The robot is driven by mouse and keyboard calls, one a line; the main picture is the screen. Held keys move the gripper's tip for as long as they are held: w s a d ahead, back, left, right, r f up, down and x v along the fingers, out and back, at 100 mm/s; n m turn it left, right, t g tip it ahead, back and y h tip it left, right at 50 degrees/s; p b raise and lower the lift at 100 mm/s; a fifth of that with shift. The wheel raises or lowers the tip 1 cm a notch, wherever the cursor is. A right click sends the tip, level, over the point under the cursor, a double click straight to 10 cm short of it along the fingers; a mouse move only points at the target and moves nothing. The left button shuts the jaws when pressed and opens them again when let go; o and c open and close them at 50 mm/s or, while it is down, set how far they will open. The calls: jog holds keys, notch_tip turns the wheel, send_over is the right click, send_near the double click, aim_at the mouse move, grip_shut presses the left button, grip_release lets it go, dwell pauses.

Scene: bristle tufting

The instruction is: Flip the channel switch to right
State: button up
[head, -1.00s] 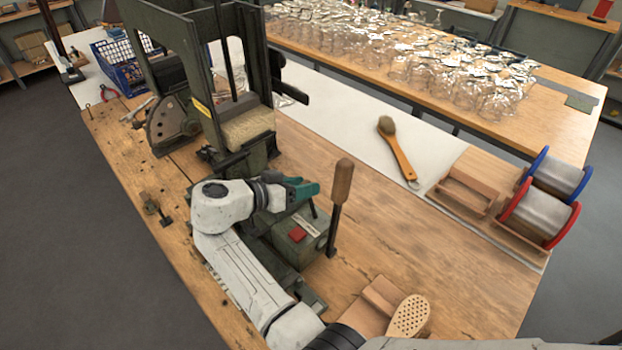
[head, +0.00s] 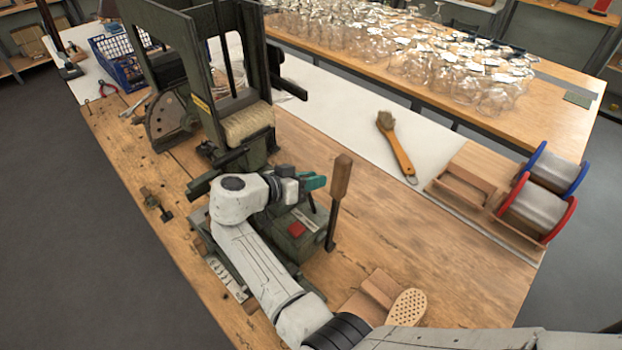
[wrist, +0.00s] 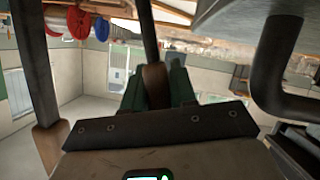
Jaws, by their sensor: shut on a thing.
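My gripper (head: 314,182), with teal fingers, is over the green machine's control box, just left of a tall lever with a wooden handle (head: 341,177). In the wrist view its green fingers (wrist: 160,88) are shut on the brown wooden knob of a dark lever (wrist: 150,40), which looks to be the channel switch. In the head view the gripper hides the knob; its exact tilt cannot be told. The tall lever's wooden handle also shows at the left of the wrist view (wrist: 47,147), apart from the fingers.
A red button (head: 296,229) sits on the box below the gripper. The machine's tall frame (head: 188,50) stands behind. A perforated brush block (head: 407,308) lies in front, a brush (head: 397,150) and spools (head: 540,205) to the right. The wooden bench between is clear.

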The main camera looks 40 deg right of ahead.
grip_shut()
